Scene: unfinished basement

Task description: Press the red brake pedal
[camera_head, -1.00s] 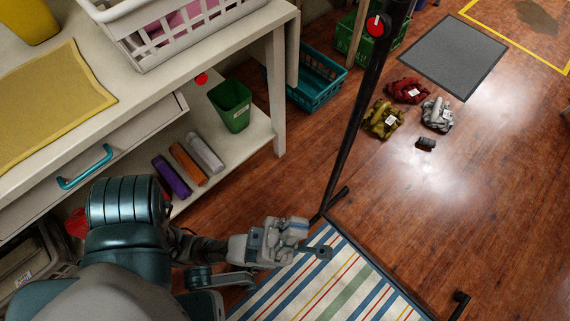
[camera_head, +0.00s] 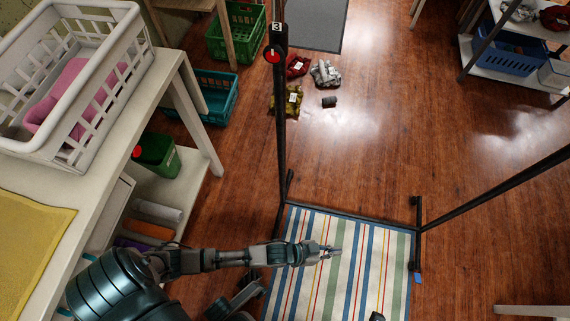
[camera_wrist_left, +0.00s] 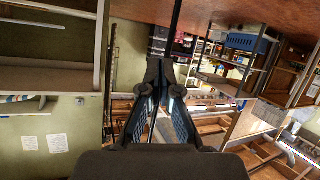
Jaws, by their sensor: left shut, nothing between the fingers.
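No red brake pedal can be made out for certain. A round red part (camera_head: 272,55) sits on a black upright post (camera_head: 281,130), under a label "3". My left gripper (camera_head: 331,252) reaches in from the lower left, over the striped mat (camera_head: 345,285) at the post's foot. It is shut and empty, well below the red part in the picture. In the left wrist view its fingers (camera_wrist_left: 160,110) hold nothing, and no red pedal shows ahead of them.
A white table (camera_head: 150,105) with a white basket (camera_head: 20,145) stands at the left. Green (camera_head: 222,45) and teal (camera_head: 230,98) crates sit behind it. Small bags (camera_head: 325,73) lie on the floor. A second black post (camera_head: 500,186) slants at the right. The wooden floor between is clear.

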